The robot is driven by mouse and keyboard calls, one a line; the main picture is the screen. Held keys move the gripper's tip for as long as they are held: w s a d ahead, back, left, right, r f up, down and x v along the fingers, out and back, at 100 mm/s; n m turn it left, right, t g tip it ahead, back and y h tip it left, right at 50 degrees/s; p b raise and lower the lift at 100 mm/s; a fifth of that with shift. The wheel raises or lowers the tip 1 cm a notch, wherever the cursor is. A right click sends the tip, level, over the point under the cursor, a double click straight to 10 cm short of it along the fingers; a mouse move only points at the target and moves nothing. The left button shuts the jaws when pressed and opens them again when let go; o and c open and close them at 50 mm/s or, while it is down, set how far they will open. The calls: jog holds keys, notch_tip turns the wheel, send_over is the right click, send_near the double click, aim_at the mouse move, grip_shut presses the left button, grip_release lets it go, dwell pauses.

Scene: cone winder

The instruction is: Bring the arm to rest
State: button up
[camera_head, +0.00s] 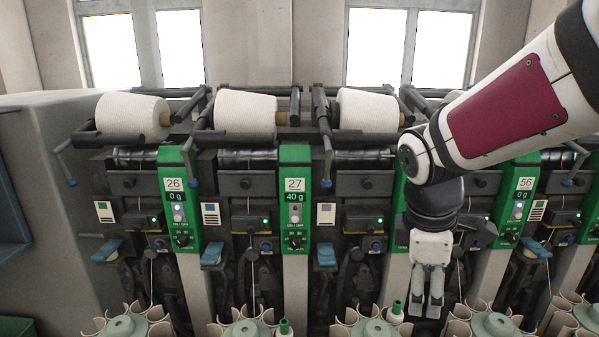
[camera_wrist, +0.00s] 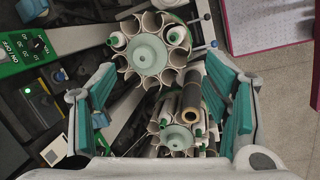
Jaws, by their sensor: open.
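My gripper (camera_head: 425,303) hangs fingers down in front of the winder, at the right of middle in the head view. My white arm with a dark red panel comes in from the upper right and covers part of the machine. Below the fingers are round bobbin magazines (camera_wrist: 148,55) with cream pockets around a pale green hub. Whether the fingers touch a magazine cannot be told, but they look apart from it.
The cone winder has green panels marked 26 (camera_head: 178,200), 27 (camera_head: 294,200) and 56 (camera_head: 517,198). White yarn cones (camera_head: 245,111) lie along its top. Bobbin magazines (camera_head: 375,330) line the front edge. A grey end wall (camera_head: 55,200) stands at left. Bare floor (camera_wrist: 285,120) shows at right in the wrist view.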

jog(key=s+a+r+m+t+y, duration=0.1)
jog(key=s+r+m, duration=0.4)
jog(key=s+m, duration=0.9)
jog(key=shift+s+r+t+y, duration=0.4)
jog(key=shift+s+t+y, duration=0.15)
jog(key=shift+t, duration=0.55)
jog(key=shift+a, duration=0.1)
